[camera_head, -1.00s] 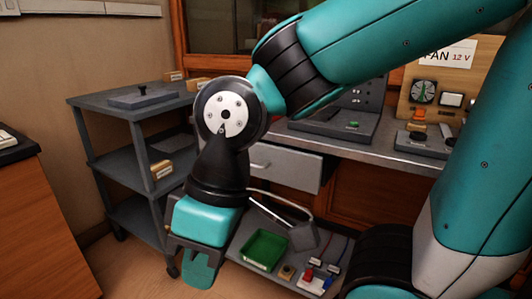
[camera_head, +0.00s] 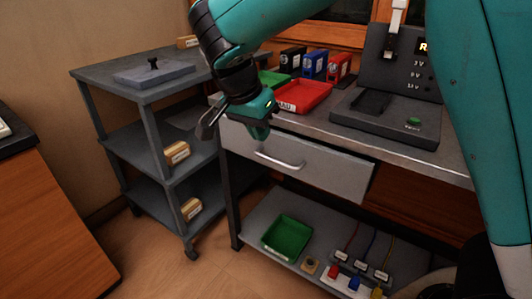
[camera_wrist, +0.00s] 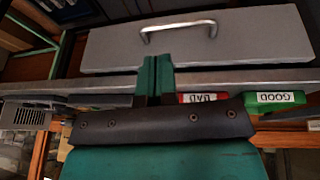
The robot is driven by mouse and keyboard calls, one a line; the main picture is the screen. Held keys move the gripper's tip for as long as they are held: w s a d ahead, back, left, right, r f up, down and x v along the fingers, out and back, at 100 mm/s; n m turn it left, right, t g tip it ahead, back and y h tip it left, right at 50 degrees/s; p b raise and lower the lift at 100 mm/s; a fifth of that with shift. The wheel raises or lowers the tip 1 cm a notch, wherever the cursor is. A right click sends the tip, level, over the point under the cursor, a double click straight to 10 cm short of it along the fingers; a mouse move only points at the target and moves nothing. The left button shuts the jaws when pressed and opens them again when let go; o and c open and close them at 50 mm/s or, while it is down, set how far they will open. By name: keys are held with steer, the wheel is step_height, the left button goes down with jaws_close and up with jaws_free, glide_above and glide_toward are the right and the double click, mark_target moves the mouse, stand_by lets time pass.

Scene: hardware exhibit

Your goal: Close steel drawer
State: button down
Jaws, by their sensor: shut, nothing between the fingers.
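The steel drawer (camera_head: 325,170) is a grey front with a bar handle (camera_head: 280,160), under the metal workbench top. Its front sits close below the bench edge; I cannot tell whether it is fully flush. My gripper (camera_head: 257,132) is shut and empty, at the upper left part of the drawer front, above the handle. In the wrist view, which is upside down, the teal fingers (camera_wrist: 155,72) are together in front of the drawer front (camera_wrist: 245,40), near the handle (camera_wrist: 178,27). Whether they touch the drawer is unclear.
A red tray (camera_head: 303,96) and several binders stand on the bench, beside a dark panel device (camera_head: 390,115). A green tray (camera_head: 287,237) and small parts lie on the lower shelf. A grey shelf cart (camera_head: 150,140) stands left. Floor between cart and cabinet is clear.

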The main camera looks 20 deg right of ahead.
steer(key=w+a+f+m+h+p, duration=0.1)
steer(key=w+a+f+m+h, duration=0.2)
steer(key=m, duration=0.5)
steer(key=m+g+h+b, duration=0.1)
steer(key=m+g+b, duration=0.1)
steer(key=m+b, duration=0.55)
glide_toward(284, 160)
steer(key=shift+m, duration=0.25)
steer(key=shift+s+f, duration=0.5)
steer(key=shift+f, duration=0.3)
steer(key=shift+s+f, duration=0.5)
steer(key=shift+f, duration=0.35)
steer(key=shift+s+f, duration=0.5)
steer(key=shift+f, duration=0.3)
steer(key=shift+d, duration=0.1)
steer(key=shift+w+d+p, duration=0.2)
steer(key=shift+w+d, duration=0.45)
steer(key=shift+d, duration=0.2)
steer(key=shift+w+d+p, duration=0.2)
steer(key=shift+w+d, duration=0.45)
steer(key=shift+d, duration=0.25)
